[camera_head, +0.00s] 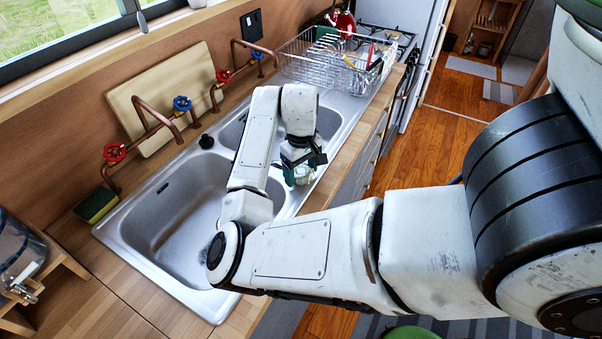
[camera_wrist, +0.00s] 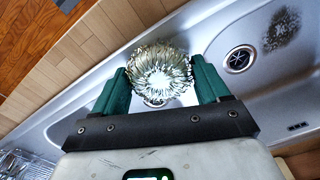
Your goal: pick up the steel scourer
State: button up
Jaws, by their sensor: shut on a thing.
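The steel scourer (camera_wrist: 160,72) is a shiny, round, coiled metal pad. In the wrist view it sits between the two green fingers of my gripper (camera_wrist: 161,88), which touch its sides. My gripper is shut on it. In the head view my gripper (camera_head: 299,170) is over the front edge of the steel sink (camera_head: 165,205), near the divider between its basins. The scourer is small and partly hidden by the gripper there. I cannot tell how far it is above the sink surface.
A dark, fuzzy round patch (camera_wrist: 281,29) lies in the basin beside the drain (camera_wrist: 240,59). Copper taps with red (camera_head: 115,152) and blue (camera_head: 182,103) handles line the back. A wire dish rack (camera_head: 318,62) stands beyond the sink; a sponge (camera_head: 96,205) lies at left.

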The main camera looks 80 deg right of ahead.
jog(key=s+a+r+p, duration=0.1)
jog(key=s+a+r, duration=0.4)
jog(key=s+r, duration=0.7)
jog(key=shift+s+p, duration=0.3)
jog(key=shift+s, duration=0.25)
